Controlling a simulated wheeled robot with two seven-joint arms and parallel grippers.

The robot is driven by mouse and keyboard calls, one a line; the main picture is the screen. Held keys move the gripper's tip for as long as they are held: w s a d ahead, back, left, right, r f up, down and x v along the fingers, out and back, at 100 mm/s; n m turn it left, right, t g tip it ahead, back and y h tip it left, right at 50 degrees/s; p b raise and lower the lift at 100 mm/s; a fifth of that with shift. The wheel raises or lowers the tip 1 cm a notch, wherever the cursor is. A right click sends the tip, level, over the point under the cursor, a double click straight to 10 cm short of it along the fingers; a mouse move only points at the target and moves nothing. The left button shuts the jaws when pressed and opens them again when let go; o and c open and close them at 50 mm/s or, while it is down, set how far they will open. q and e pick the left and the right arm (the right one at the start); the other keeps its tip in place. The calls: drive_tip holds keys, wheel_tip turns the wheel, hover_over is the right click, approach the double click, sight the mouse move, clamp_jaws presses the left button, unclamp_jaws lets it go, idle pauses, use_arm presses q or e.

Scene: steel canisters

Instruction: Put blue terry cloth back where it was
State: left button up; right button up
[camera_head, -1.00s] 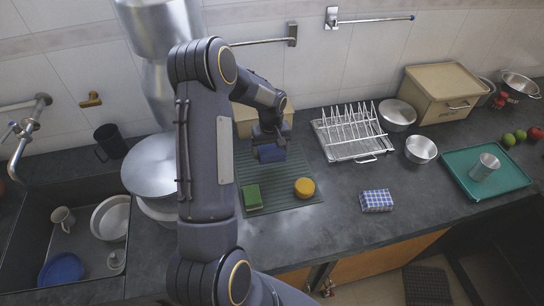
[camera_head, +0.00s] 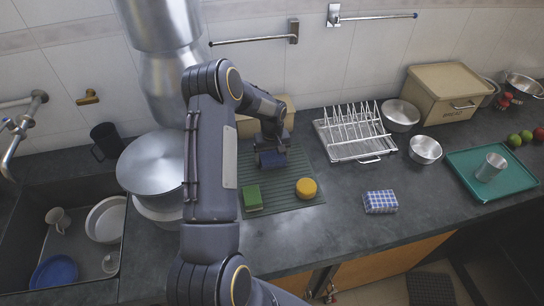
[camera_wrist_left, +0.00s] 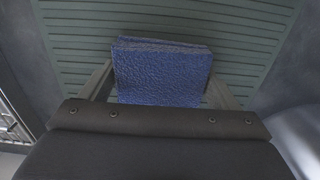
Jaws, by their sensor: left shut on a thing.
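The blue terry cloth (camera_head: 271,159) is a small folded block at the back part of the ribbed green mat (camera_head: 285,202). My left gripper (camera_head: 270,149) is over it and shut on it. In the left wrist view the cloth (camera_wrist_left: 162,73) sits between the two fingers of the left gripper (camera_wrist_left: 160,88), with the mat's ribs (camera_wrist_left: 255,45) behind it. The cloth is low over the mat; whether it touches the mat I cannot tell. My right gripper is not in view.
On the mat are a green sponge (camera_head: 252,197) and a round yellow sponge (camera_head: 306,188). A wire dish rack (camera_head: 354,134) stands to the right, a large pot (camera_head: 150,165) to the left. A checked cloth (camera_head: 380,201) lies on the counter. The mat's middle is clear.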

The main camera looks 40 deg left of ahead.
sight(272, 155)
use_arm(q)
drive_tip(key=o, duration=0.8)
drive_tip(key=shift+f, duration=0.1)
drive_tip(key=shift+o, duration=0.2)
drive_tip(key=shift+r+p, duration=0.35)
wheel_tip(272, 155, up, 11)
drive_tip(key=b, duration=0.2)
drive_tip(key=s+d+r+m+t, duration=0.2)
drive_tip(key=s+d+r, duration=0.35)
drive_tip(key=r, duration=0.35)
drive_tip(key=s+d+r+m+t+h, duration=0.1)
drive_tip(key=s+d+m+h, duration=0.1)
drive_tip(key=s+d, duration=0.6)
drive_tip(key=s+d+r+m+t+h, duration=0.1)
drive_tip(key=s+d+m, duration=0.3)
drive_tip(key=s+d, duration=0.4)
drive_tip(key=s+r+t, duration=0.1)
drive_tip(key=s, duration=0.4)
drive_tip(key=shift+s+d+r+m+t+h, duration=0.2)
drive_tip(key=shift+s+r+m+t+h, duration=0.1)
drive_tip(key=shift+h, duration=0.1)
